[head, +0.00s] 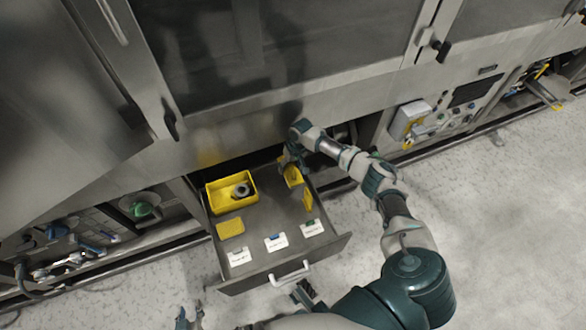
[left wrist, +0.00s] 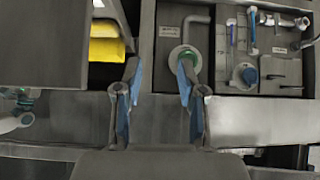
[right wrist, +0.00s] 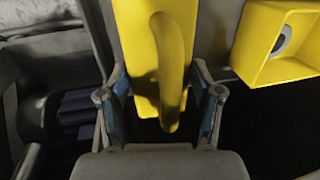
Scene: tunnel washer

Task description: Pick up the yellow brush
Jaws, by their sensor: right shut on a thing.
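The yellow brush (right wrist: 150,40), with a raised rounded handle, fills the middle of the right wrist view. My right gripper (right wrist: 160,95) is shut on it, one finger on each side of the handle. In the head view my right gripper (head: 288,164) is at the back right of the open drawer, with the yellow brush (head: 292,176) partly hidden beneath it. Whether the brush touches the drawer floor I cannot tell. My left gripper (left wrist: 158,80) is open and empty; in the head view it is low at the bottom edge (head: 190,318).
The drawer (head: 262,218) holds a yellow bin (head: 214,203) with a grey round thing, a yellow sponge-like block (head: 230,228), another yellow piece (head: 308,200) and several white labelled cards (head: 275,242). The washer front (head: 225,140) overhangs the drawer's back. Pale floor (head: 500,200) is clear.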

